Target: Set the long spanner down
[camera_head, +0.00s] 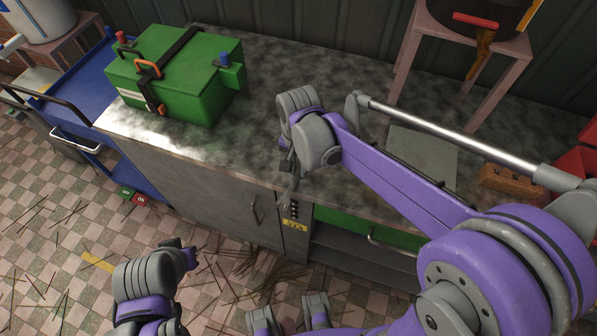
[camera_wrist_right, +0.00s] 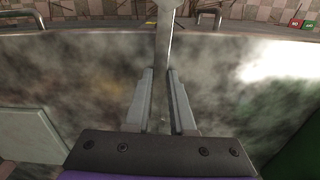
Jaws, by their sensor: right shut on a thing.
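The long spanner (camera_wrist_right: 162,48) is a grey metal bar between the fingers of my right gripper (camera_wrist_right: 163,100). In the right wrist view its wider end points to the top, towards the counter's front edge. My right gripper (camera_head: 287,166) is shut on it above the front part of the dark mottled countertop (camera_head: 262,75). In the head view the arm and wrist hide most of the spanner, and whether it touches the counter cannot be told. My left gripper (camera_head: 186,256) is low at the left, in front of the counter; its fingers are not clear.
A green box (camera_head: 180,85) with a black strap stands on the counter's left. A grey flat plate (camera_head: 422,155) and a brown block with holes (camera_head: 508,181) lie to the right. A pink stand (camera_head: 405,52) is behind. Countertop between the box and my right gripper is clear.

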